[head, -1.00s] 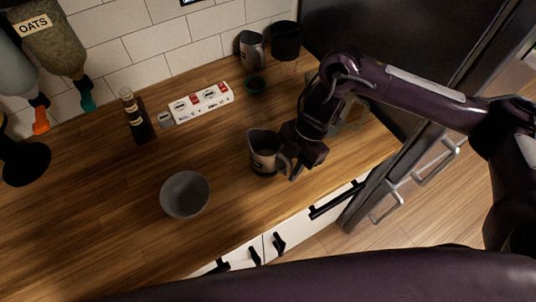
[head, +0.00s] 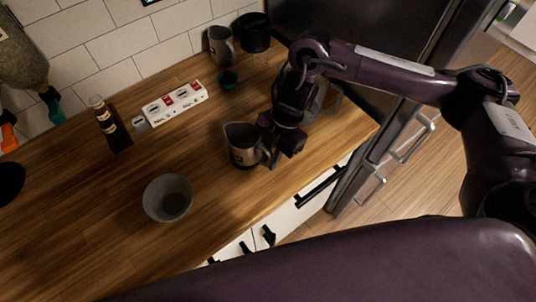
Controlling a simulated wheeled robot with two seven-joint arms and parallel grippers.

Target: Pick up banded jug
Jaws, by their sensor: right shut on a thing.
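A grey metal jug (head: 240,150) with a dark band around its lower part is upright near the counter's front edge. My right gripper (head: 270,150) is shut on this banded jug at its handle side, to the right of the body. The fingers hide most of the handle. I cannot tell whether the jug's base touches the counter. A second grey jug (head: 221,45) stands at the back by the wall, apart from my gripper. My left gripper is not in view.
A grey bowl (head: 167,197) sits left of the jug. A dark fridge is right. Bare wood lies between bowl and strip.

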